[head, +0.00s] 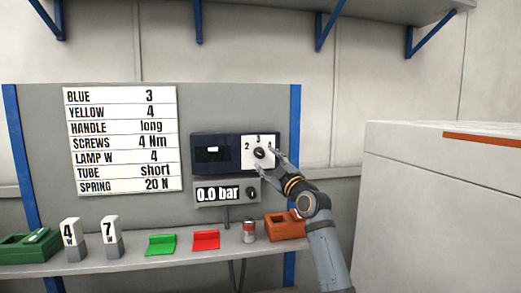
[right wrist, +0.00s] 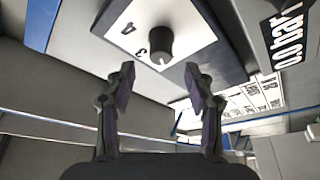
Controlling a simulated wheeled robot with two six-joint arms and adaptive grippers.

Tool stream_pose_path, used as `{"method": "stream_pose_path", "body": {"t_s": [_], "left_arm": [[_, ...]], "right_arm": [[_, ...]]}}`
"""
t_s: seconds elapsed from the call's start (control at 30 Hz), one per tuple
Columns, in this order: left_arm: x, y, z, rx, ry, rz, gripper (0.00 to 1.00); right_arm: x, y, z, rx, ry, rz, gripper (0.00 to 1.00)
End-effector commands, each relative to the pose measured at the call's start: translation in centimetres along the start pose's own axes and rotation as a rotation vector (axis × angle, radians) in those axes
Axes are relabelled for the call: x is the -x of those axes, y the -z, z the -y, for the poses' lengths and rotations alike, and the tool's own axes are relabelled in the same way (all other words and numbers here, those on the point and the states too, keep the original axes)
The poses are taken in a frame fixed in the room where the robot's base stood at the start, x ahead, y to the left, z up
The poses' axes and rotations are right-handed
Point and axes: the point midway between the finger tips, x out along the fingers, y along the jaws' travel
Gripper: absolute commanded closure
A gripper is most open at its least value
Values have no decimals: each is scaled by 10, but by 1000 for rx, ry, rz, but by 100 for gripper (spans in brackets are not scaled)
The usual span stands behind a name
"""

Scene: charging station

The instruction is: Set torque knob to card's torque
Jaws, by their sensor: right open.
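The card (head: 122,140) on the grey back panel reads "SCREWS 4 Nm" among its lines. The torque knob (head: 259,153) is a small dark round knob on a white dial plate (head: 249,162); 2 and 3 show there in the head view. In the right wrist view the knob (right wrist: 160,42) stands beside the 3 and 4, and its white mark points toward the picture's bottom, away from the 4. My right gripper (head: 269,162) is open in front of the dial; in the right wrist view its fingers (right wrist: 156,92) are spread, apart from the knob. My left gripper is not in view.
A "0.0 bar" display (head: 218,194) with its own small knob sits just below the dial box. The shelf below holds green and red pieces, numbered blocks, a can (head: 249,231) and an orange bin (head: 285,226). A white cabinet (head: 440,220) stands at right.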

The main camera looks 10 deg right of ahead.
Motion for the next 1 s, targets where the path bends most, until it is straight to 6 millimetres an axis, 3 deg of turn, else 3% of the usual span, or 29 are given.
{"method": "stream_pose_path", "body": {"t_s": [0.1,0.33,0.67,1.0], "left_arm": [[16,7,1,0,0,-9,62],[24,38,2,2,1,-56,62],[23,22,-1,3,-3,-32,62],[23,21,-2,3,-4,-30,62]], "right_arm": [[-26,4,-3,-2,2,1,46],[-52,1,0,-1,2,0,46],[-56,0,0,1,0,0,46],[-55,0,0,0,0,1,90]]}}
